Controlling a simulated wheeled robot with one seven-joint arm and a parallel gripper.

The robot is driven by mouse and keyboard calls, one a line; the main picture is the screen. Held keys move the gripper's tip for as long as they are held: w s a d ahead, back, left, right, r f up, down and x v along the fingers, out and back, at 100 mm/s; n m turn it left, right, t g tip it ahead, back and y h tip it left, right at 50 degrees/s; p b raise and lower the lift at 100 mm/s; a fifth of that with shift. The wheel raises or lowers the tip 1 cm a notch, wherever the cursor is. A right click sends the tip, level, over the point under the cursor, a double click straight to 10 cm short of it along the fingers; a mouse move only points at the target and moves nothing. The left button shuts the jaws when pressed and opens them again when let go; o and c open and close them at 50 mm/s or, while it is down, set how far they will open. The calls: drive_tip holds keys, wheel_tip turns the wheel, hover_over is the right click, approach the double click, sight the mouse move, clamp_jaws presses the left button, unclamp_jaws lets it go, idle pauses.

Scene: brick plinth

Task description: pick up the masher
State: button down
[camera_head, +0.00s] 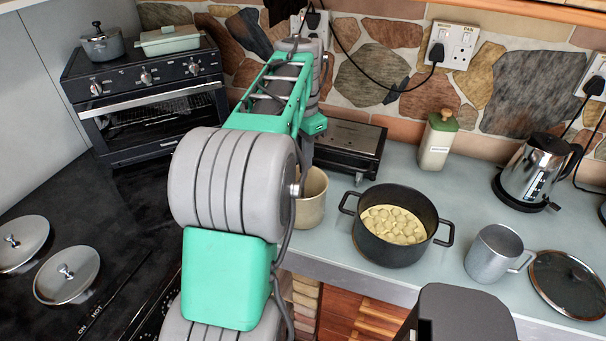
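I cannot make out a masher in this view; my arm hides part of the counter and may cover it. A black two-handled pot (393,252) stands on the pale counter, with pale yellow lumps (393,224), perhaps potatoes, in it. A beige crock (311,207) stands left of the pot, partly hidden behind my green and grey arm, so I cannot tell what it holds. My arm rises through the middle of the view towards the back wall. I see no gripper fingers.
A glass lid (568,284), a grey metal mug (489,256), a kettle (535,170) and a labelled canister (437,140) stand on the right. A black-and-steel appliance (343,147) is behind the pot. A small oven (148,105) and hob lids (67,275) are left.

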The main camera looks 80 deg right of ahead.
wheel_tip(320, 180, up, 10)
drive_tip(key=shift+d+f, duration=0.1)
drive_tip(key=shift+f, duration=0.1)
wheel_tip(320, 180, up, 7)
drive_tip(key=p, duration=0.6)
drive_tip(key=shift+p, duration=0.35)
